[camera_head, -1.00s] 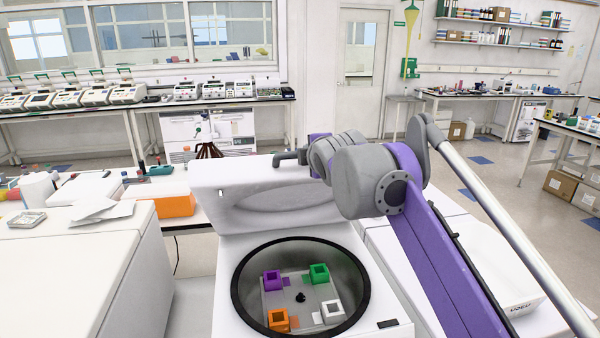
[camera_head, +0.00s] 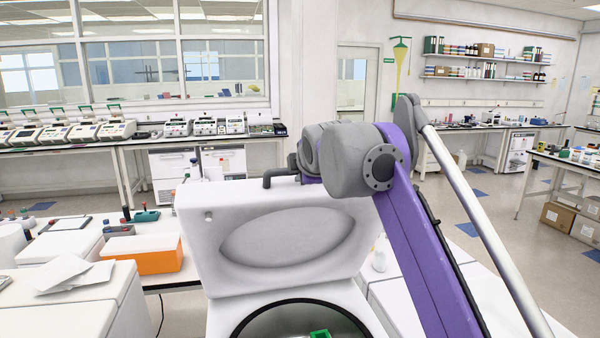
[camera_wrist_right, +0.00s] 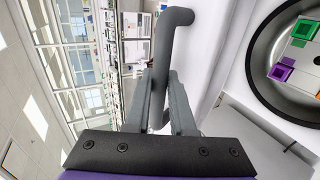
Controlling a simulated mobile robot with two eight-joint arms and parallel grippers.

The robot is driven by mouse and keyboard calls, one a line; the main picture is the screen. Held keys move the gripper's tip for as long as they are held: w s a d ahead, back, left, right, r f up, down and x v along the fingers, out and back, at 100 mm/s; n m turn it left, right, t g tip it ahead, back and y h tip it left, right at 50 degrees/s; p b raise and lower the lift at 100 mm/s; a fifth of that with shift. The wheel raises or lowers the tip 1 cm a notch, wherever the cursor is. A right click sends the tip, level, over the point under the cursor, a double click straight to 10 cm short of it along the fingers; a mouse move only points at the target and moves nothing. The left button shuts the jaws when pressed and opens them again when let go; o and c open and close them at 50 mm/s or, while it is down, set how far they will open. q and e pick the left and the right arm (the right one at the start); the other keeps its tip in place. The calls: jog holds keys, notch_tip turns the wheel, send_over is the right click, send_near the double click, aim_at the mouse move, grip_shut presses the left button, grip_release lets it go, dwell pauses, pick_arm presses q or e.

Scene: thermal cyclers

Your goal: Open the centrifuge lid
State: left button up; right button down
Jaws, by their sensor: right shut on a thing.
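The centrifuge lid (camera_head: 290,235) stands raised at the back of the white centrifuge in the head view, its inner face with an oval recess showing. The dark rim of the bowl (camera_head: 262,312) shows at the bottom edge, and part of the bowl is cut off. My right gripper (camera_wrist_right: 160,100) is shut on the grey bent lid handle (camera_wrist_right: 172,45) in the wrist view. In the head view the handle (camera_head: 280,175) sticks out at the lid's top edge beside my right wrist. My left gripper is not in view.
A green holder (camera_head: 320,334) sits in the bowl; a purple holder (camera_wrist_right: 280,72) shows in the wrist view. An orange box (camera_head: 142,254) and papers (camera_head: 75,273) are to the left. Wall benches with instruments stand behind, with floor between.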

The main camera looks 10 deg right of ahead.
jog(key=shift+f, duration=0.1)
jog(key=c, duration=0.8)
grip_release()
jog(key=shift+o, duration=0.2)
jog(key=v, duration=1)
jog(key=shift+s+r, duration=0.2)
jog(key=shift+s, duration=0.15)
jog(key=s+f+m+g, duration=0.2)
jog(key=s+f+m, duration=0.4)
jog(key=f, duration=1)
jog(key=s+d+f+m+g, duration=0.1)
jog(key=s+f+m, duration=0.5)
jog(key=f, duration=1.1)
jog(key=s+d+f+m+g, duration=0.1)
jog(key=s+f+m+g, duration=0.2)
jog(key=s+f, duration=0.9)
notch_tip(320, 180, down, 4)
jog(key=m, duration=0.3)
jog(key=shift+d, duration=0.2)
